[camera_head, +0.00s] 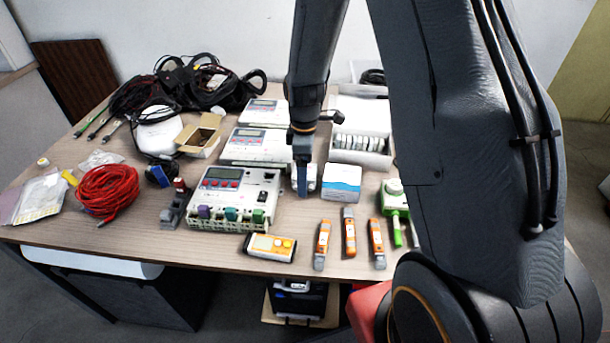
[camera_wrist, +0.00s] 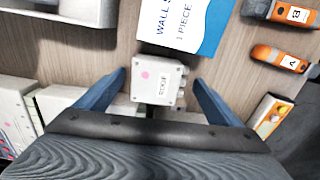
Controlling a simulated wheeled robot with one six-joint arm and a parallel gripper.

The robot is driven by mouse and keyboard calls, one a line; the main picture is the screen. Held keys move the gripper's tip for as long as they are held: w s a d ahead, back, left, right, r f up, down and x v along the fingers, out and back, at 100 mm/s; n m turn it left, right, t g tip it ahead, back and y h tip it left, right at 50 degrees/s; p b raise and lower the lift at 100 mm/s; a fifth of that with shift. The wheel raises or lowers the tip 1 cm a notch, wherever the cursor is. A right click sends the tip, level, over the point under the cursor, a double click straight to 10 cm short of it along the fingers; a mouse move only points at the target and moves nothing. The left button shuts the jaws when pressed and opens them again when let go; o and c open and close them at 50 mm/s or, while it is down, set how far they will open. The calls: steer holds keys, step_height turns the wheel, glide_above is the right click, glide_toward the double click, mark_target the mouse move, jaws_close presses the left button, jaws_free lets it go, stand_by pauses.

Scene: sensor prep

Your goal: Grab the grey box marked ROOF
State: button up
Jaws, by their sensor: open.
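A small light-grey box (camera_wrist: 157,77) with a pink dot and a short dark label shows in the middle of the wrist view. The label is too small to read for certain. My gripper (camera_wrist: 159,82) is open, with one blue finger on each side of the box and a visible gap to each. In the head view my gripper (camera_head: 302,188) points down over the table, and its finger hides part of the grey box (camera_head: 312,174).
A white and blue package (camera_head: 342,182) lies just right of the box. White devices (camera_head: 234,196) stand to the left. Orange handheld tools (camera_head: 349,232) lie in front. A white tray (camera_head: 376,160) stands behind. Bare tabletop (camera_head: 300,217) shows in front of the box.

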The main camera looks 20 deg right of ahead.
steer(key=shift+f, duration=0.3)
steer(key=c, duration=1.2)
